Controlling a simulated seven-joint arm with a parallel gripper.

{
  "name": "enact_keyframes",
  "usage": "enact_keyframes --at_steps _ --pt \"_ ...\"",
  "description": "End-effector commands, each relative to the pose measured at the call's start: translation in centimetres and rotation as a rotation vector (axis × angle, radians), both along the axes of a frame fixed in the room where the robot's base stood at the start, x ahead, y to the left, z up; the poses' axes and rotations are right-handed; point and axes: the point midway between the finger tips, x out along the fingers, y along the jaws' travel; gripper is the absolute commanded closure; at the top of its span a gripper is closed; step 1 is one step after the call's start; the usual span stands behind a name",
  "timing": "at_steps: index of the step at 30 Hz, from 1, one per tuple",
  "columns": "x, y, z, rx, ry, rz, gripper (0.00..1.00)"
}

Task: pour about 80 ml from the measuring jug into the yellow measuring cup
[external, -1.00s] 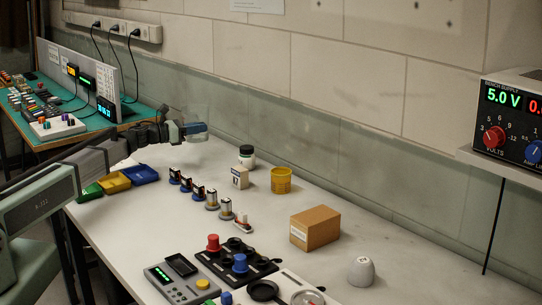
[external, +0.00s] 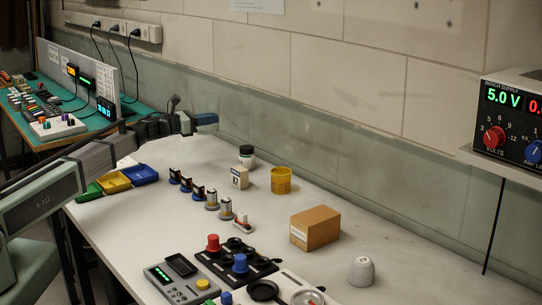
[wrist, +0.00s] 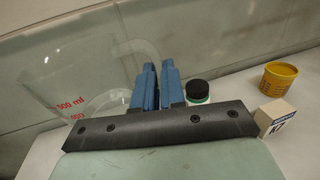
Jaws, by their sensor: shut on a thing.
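The yellow measuring cup (external: 281,180) stands upright on the white bench near the wall, and it also shows at the right of the wrist view (wrist: 278,76). My gripper (external: 207,118) is above the bench's far left part, to the left of the cup and well apart from it. In the wrist view its blue fingers (wrist: 157,75) are shut on the handle of the clear measuring jug (wrist: 70,75). Red marks, one reading 500 ml, show on the jug. The jug is hard to make out in the external view, and I cannot tell its liquid level.
A dark-lidded jar (external: 247,156) and a small white-and-tan box (external: 239,177) stand left of the cup. A row of small cylinders (external: 211,199), a cardboard box (external: 315,228) and a grey dome (external: 361,271) are nearer. Bench between box and wall is clear.

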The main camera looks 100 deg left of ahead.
Motion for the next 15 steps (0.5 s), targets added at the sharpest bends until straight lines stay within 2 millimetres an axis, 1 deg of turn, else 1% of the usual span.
enact_keyframes --at_steps 1,3,8,15 --pt "1.3 -0.4 0.0 0.002 -0.001 0.001 1.00" --pt "3.0 -0.9 0.0 0.004 -0.003 0.008 1.00" --pt "6.6 -2.0 -0.1 0.010 -0.005 0.026 1.00" --pt "11.8 -4.2 -0.2 0.016 -0.007 0.051 1.00"
